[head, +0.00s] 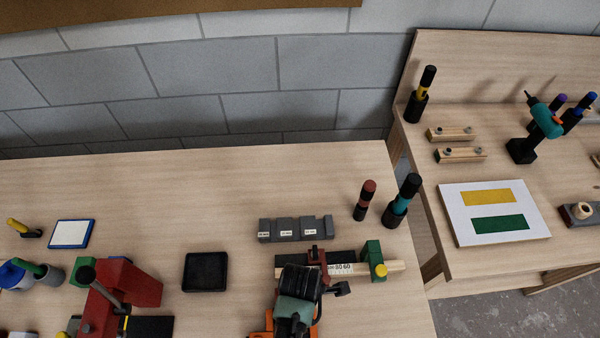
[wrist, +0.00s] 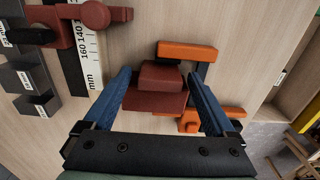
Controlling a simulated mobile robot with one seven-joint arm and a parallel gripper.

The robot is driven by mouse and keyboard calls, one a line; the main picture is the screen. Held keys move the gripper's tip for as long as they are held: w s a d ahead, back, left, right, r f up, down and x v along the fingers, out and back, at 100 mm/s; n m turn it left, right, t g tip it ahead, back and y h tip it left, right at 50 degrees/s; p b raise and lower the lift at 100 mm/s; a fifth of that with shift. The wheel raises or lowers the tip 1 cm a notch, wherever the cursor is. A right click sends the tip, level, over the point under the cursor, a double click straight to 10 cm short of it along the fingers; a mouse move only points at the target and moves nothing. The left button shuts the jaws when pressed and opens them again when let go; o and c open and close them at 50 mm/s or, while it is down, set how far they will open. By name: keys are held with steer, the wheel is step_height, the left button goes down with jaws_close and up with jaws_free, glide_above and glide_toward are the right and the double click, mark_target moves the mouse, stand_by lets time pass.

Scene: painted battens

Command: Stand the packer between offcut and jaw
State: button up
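My gripper (wrist: 160,75) points down with its two blue fingers wide apart. Between and beyond them in the wrist view is a dark red stepped block (wrist: 161,77); I cannot tell if the fingers touch it. An orange fixture (wrist: 188,51) with a black bar lies around that block, and its orange edge also shows below my arm in the head view (head: 262,334). In the head view my gripper hides most of this. I cannot tell for sure which piece is the packer, the offcut or the jaw.
A measuring batten (head: 342,267) carries a red slider (head: 316,259) and a green stop (head: 373,258) with a yellow knob. A grey labelled rack (head: 295,229) stands behind. A black tray (head: 205,272) and a red clamp-like block (head: 130,283) are left.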

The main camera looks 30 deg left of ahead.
step_height(320, 180, up, 12)
steer(key=w+r+m+t+y, duration=0.2)
steer(key=w+r+m+t, duration=0.65)
steer(key=w+r, duration=0.95)
steer(key=w+d+r+m+t, duration=0.1)
steer(key=w+r+m+t, duration=0.15)
steer(key=r, duration=0.55)
steer(key=w+d+r+m+t, duration=0.1)
steer(key=w+r+m+t, duration=0.2)
steer(key=r, duration=0.5)
steer(key=s+d+r+m+t, duration=0.1)
steer(key=d+r+m+t, duration=0.15)
steer(key=r, duration=0.55)
steer(key=s+d+r+m+t, duration=0.15)
steer(key=r+t, duration=0.25)
steer(key=r, duration=0.5)
steer(key=s+d+r+m+t+h, duration=0.1)
steer(key=s+d+r+m+t, duration=0.1)
steer(key=s+r, duration=0.3)
steer(key=s+d+r+m+t+h, duration=0.1)
steer(key=s+r+m+t, duration=0.3)
steer(key=r, duration=0.7)
steer(key=shift+s+d+m+t, duration=0.35)
steer(key=shift+s+m+t, duration=0.1)
steer(key=shift+s, duration=0.1)
